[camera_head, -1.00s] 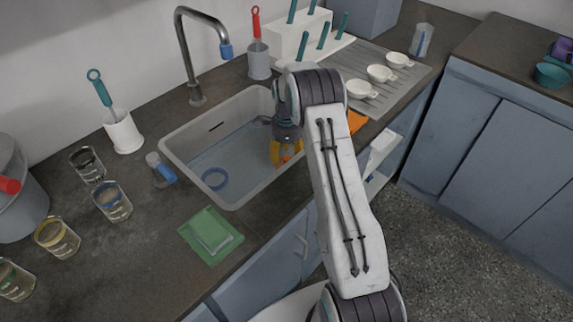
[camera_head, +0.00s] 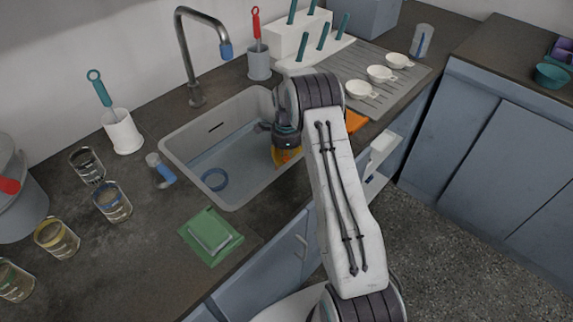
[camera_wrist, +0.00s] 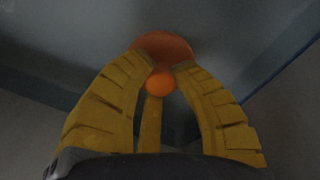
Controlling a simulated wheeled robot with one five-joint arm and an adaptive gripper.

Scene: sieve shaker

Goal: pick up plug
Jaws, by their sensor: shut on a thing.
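The plug (camera_wrist: 160,46) is an orange disc with a round orange knob on top, seen in the wrist view at the fingertips. My gripper (camera_wrist: 160,72) has yellow ribbed fingers, and they are shut on the plug's knob. In the head view my gripper (camera_head: 286,156) is down inside the sink at its right side. The plug is hidden there by my gripper and arm. I cannot tell whether the plug touches the sink floor.
The grey sink (camera_head: 190,179) has walls close around my gripper. A blue ring (camera_head: 215,179) lies in it at the left. A curved tap (camera_head: 183,50) rises behind. A green cloth (camera_head: 210,237) and several glass jars stand left on the counter.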

